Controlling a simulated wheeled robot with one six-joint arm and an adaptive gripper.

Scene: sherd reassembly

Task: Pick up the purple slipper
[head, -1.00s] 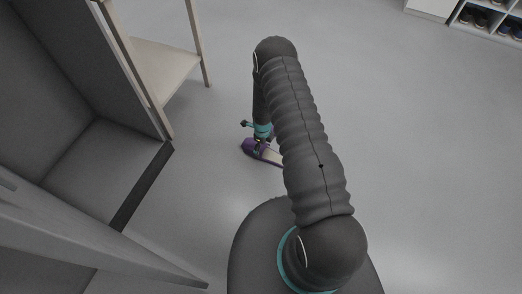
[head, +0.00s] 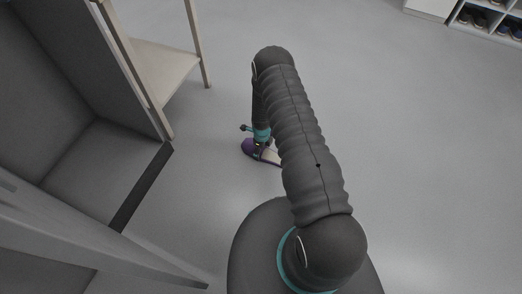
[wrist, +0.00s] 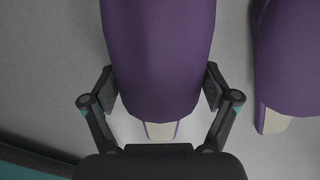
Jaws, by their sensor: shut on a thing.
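A purple slipper (wrist: 160,50) with a cream inside sits between the two fingers of my gripper (wrist: 160,90) in the wrist view. The fingers press on its sides, and my gripper is shut on it. A second purple slipper (wrist: 290,55) lies to the right, apart from the right finger. In the head view, purple and cream slipper parts (head: 249,147) show at floor level around my gripper (head: 261,146). My arm hides the rest, and I cannot tell the two slippers apart there.
A pale wooden shelf stand (head: 165,70) and a dark grey cabinet (head: 90,150) stand to the left. A white shoe rack (head: 490,22) with several shoes is at the far top right. The grey floor right of my arm is clear.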

